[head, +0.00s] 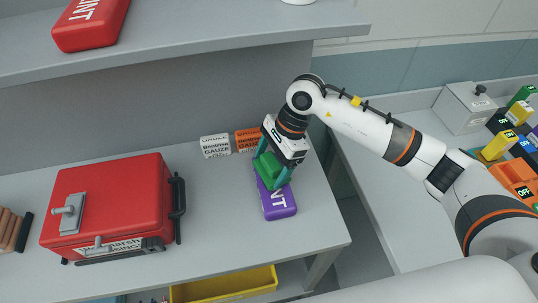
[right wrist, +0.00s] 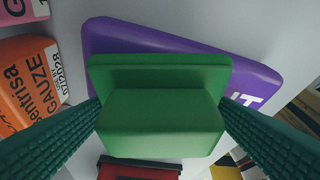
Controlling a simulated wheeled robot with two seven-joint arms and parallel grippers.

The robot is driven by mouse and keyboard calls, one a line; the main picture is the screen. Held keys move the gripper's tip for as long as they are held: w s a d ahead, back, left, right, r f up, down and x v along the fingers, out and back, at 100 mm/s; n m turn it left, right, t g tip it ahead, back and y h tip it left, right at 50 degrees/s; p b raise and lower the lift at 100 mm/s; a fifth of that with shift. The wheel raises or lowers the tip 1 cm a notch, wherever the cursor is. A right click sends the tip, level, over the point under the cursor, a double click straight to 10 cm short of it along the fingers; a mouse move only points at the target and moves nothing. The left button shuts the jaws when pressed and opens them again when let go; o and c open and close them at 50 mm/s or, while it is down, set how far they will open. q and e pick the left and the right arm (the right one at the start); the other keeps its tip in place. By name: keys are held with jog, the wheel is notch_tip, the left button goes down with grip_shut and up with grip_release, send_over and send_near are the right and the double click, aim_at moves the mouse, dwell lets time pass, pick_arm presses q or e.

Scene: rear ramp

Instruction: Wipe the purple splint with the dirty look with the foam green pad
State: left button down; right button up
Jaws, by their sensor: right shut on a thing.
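The purple splint (head: 278,204) lies flat on the grey shelf near its right end, with white lettering partly hidden. It also shows in the right wrist view (right wrist: 130,38), behind the pad. I cannot make out dirt on its visible part. The green foam pad (head: 268,172) is between the fingers of my right gripper (head: 272,175), over the splint. In the right wrist view the pad (right wrist: 160,120) has a finger on each side, and my right gripper is shut on it. Whether the pad touches the splint I cannot tell. My left gripper is not in view.
White (head: 215,146) and orange (head: 248,140) gauze boxes stand just behind the splint. A red case (head: 110,200) with a dark handle stands to the left. A red splint (head: 90,24) lies on the upper shelf. A yellow bin (head: 225,285) is below. Bare shelf lies in front.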

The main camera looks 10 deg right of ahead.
aim_at(268, 153)
jog(key=shift+s+f+b, duration=0.15)
jog(key=shift+s+b, duration=0.15)
jog(key=shift+s, duration=1.05)
jog(key=shift+s+f+b, duration=0.15)
jog(key=shift+s+b, duration=0.1)
jog(key=shift+s, duration=1.1)
jog(key=shift+s+r, duration=0.1)
jog(key=shift+s, duration=1.2)
jog(key=shift+b, duration=0.7)
jog(key=shift+w+r+b, duration=0.15)
jog(key=shift+w+b, duration=0.35)
jog(key=shift+w, duration=0.5)
jog(key=shift+w+r+b, duration=0.15)
jog(key=shift+w+b, duration=0.35)
jog(key=shift+w, duration=0.5)
jog(key=shift+w+f+b, duration=0.15)
jog(key=shift+w+b, duration=0.55)
jog(key=shift+w, duration=0.1)
jog(key=shift+w+f+b, duration=0.1)
jog(key=shift+w+b, duration=1.55)
jog(key=shift+w, duration=1.2)
